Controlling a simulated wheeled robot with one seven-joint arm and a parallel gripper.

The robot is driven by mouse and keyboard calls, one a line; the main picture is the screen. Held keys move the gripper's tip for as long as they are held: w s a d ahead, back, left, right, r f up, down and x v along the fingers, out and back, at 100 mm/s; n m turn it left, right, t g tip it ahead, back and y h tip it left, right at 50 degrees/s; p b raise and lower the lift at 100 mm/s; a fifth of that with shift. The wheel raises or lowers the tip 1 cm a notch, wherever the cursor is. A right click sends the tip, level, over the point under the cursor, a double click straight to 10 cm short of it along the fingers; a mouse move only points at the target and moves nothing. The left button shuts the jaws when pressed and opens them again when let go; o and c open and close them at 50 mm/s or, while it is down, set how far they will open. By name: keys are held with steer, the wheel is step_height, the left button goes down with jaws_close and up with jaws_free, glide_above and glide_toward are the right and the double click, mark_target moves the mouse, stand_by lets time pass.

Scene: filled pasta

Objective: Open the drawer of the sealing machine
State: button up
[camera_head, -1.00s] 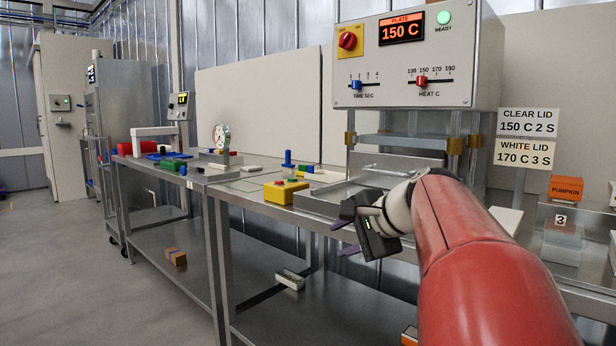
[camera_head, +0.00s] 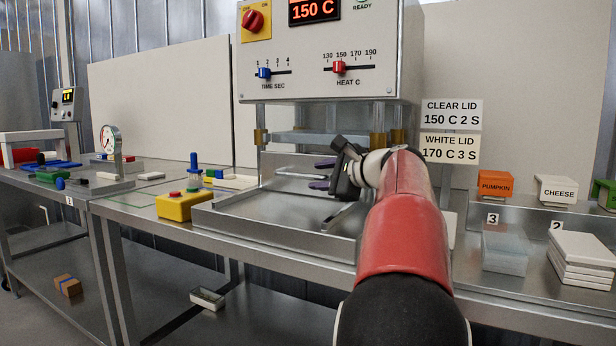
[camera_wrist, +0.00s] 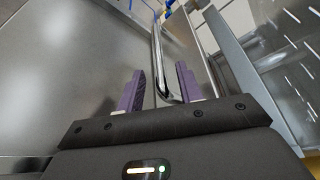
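The sealing machine (camera_head: 318,90) stands on the steel table, its plate display reading 150 C. Low under its head, a chrome bar handle (camera_head: 292,173) shows above a shallow steel tray with a raised rim (camera_head: 270,240). My gripper (camera_head: 318,174) is over this tray, fingers pointing left. In the wrist view the handle (camera_wrist: 158,50) runs lengthwise between the two purple fingers of my gripper (camera_wrist: 158,75). The fingers are open with gaps beside the bar. Whether the drawer is shut is hard to tell; my gripper and arm hide part of its front.
A yellow button box (camera_head: 186,206) stands left of the tray. Right of my arm are stacked clear lids (camera_head: 505,250), white lids (camera_head: 582,260) and orange PUMPKIN (camera_head: 495,184) and white CHEESE (camera_head: 558,190) boxes. A lid sign (camera_head: 451,130) stands behind. Machine posts flank the handle area.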

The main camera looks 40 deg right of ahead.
steer(key=shift+x, duration=2.25)
steer(key=shift+c, duration=0.5)
jaws_close()
